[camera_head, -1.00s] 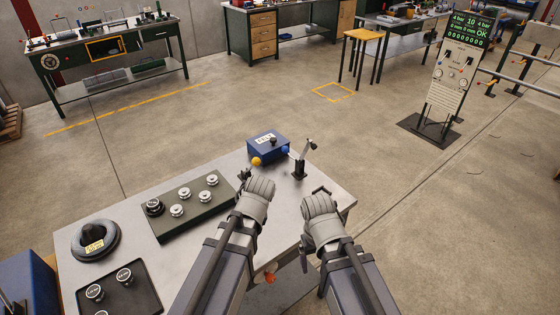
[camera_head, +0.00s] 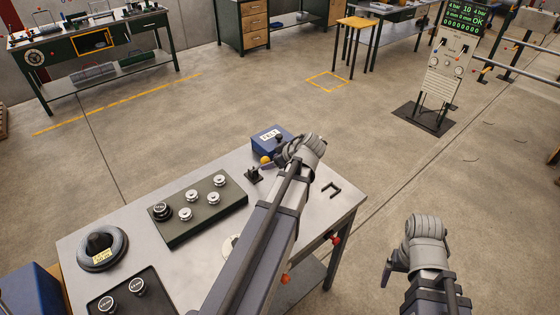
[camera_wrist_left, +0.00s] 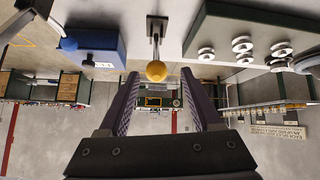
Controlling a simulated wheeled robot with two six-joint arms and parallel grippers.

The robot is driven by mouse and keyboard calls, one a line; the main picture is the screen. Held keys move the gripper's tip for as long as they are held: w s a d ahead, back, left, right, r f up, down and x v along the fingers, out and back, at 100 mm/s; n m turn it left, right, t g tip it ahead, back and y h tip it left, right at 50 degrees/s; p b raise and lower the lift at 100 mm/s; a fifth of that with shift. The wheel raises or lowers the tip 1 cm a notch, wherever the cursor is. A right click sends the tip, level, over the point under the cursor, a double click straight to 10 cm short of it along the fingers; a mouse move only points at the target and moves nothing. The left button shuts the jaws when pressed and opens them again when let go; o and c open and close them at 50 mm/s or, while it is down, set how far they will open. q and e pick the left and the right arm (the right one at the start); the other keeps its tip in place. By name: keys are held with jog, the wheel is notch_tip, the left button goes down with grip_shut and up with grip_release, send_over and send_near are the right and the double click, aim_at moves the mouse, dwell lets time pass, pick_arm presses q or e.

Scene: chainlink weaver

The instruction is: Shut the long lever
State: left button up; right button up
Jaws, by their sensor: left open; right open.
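A lever with a yellow ball knob (camera_head: 265,160) stands on a small dark base (camera_head: 254,174) on the steel bench, in front of the blue box. In the left wrist view the yellow knob (camera_wrist_left: 156,71) sits at the gap between my left gripper's (camera_wrist_left: 160,82) two fingertips, with its rod running to a small base plate. The fingers are open, one each side; I see no clear contact. In the head view my left gripper (camera_head: 283,157) hides part of this area. My right gripper (camera_head: 396,259) is open and empty, off the bench's right side.
The blue box (camera_head: 268,141) stands at the bench's back edge. A dark green block with several round knobs (camera_head: 198,209) lies left of the lever. A black ring (camera_head: 101,248) is further left.

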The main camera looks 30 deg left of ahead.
aim_at(263, 163)
pick_arm(q)
jog(key=shift+w+r, duration=0.15)
jog(key=shift+w, duration=0.2)
jog(key=b+x, duration=0.5)
jog(key=x, duration=0.2)
jog(key=shift+d, duration=0.1)
jog(key=shift+a+f+b, duration=0.3)
jog(key=shift+a+f, duration=0.1)
jog(key=shift+a, duration=0.05)
jog(key=shift+r, duration=0.1)
jog(key=shift+c, duration=0.3)
grip_shut()
dwell(0.5)
